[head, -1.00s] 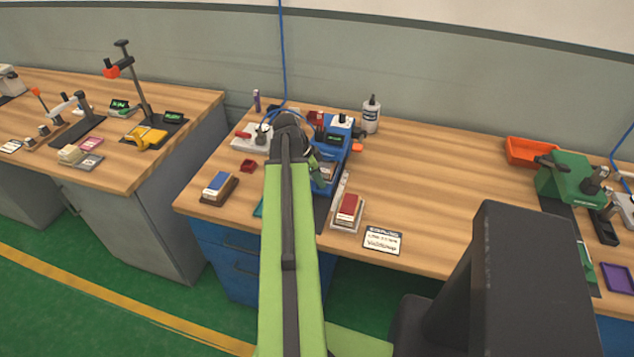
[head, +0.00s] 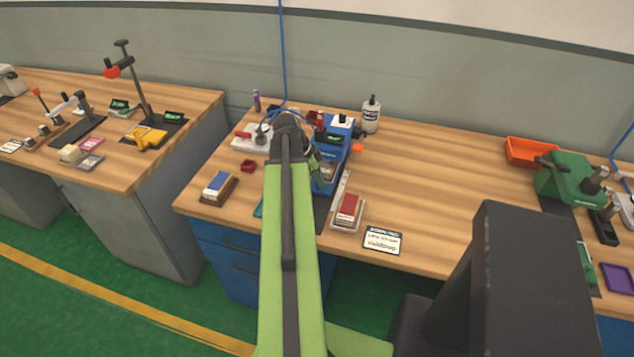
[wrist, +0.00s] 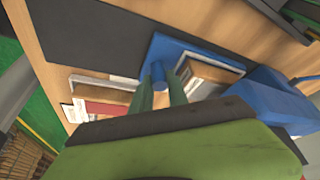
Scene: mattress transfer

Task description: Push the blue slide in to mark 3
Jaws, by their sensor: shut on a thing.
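The blue machine (head: 345,160) stands on the middle bench, partly hidden by my green arm. In the wrist view the blue slide (wrist: 185,43) shows as a flat blue plate with an upright blue knob (wrist: 158,72). My gripper (wrist: 160,86) has its two green fingers on either side of this knob, shut on it. The blue body of the machine (wrist: 275,98) lies to the right of the fingers in the wrist view. I cannot read any mark numbers.
A red-topped block (head: 347,208) and a white label card (head: 383,240) lie in front of the machine. A blue-topped block (head: 218,187) is to the left, a white bottle (head: 371,115) behind. The bench to the right of the machine is clear up to the orange bin (head: 530,150).

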